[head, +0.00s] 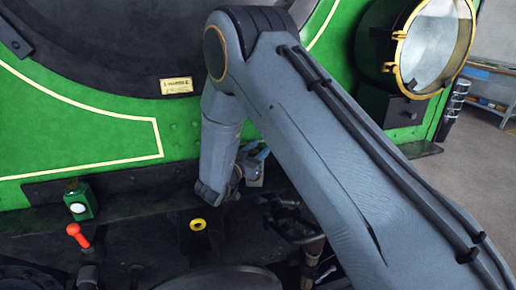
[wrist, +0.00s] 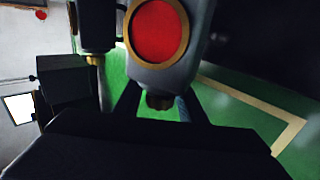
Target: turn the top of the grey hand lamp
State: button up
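The grey hand lamp (wrist: 132,55) with a round red lens in a brass ring fills the top middle of the wrist view. Its narrow dark top (wrist: 160,101) points down in that picture, towards my gripper (wrist: 160,108). The two dark fingers stand apart on either side of this top, with green showing in the gaps, so my gripper looks open. I cannot tell whether a fingertip touches the lamp. In the head view my arm reaches down to the green front, and its wrist hides most of the lamp's area.
A big brass-rimmed headlamp (head: 434,45) stands at the upper right. A green lamp (head: 80,201) with a white lens and a red-knobbed lever (head: 77,235) are at the lower left. A yellow ring (head: 197,224) lies below my wrist. Another dark fitting (wrist: 95,25) is close beside the lamp.

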aim_at(252, 154)
jog(key=shift+o, duration=0.3)
jog(key=shift+s+a, duration=0.2)
jog(key=shift+s, duration=0.05)
jog(key=b+v, duration=0.2)
jog(key=v, duration=0.5)
jog(key=shift+s, duration=0.1)
jog(key=shift+r, duration=0.1)
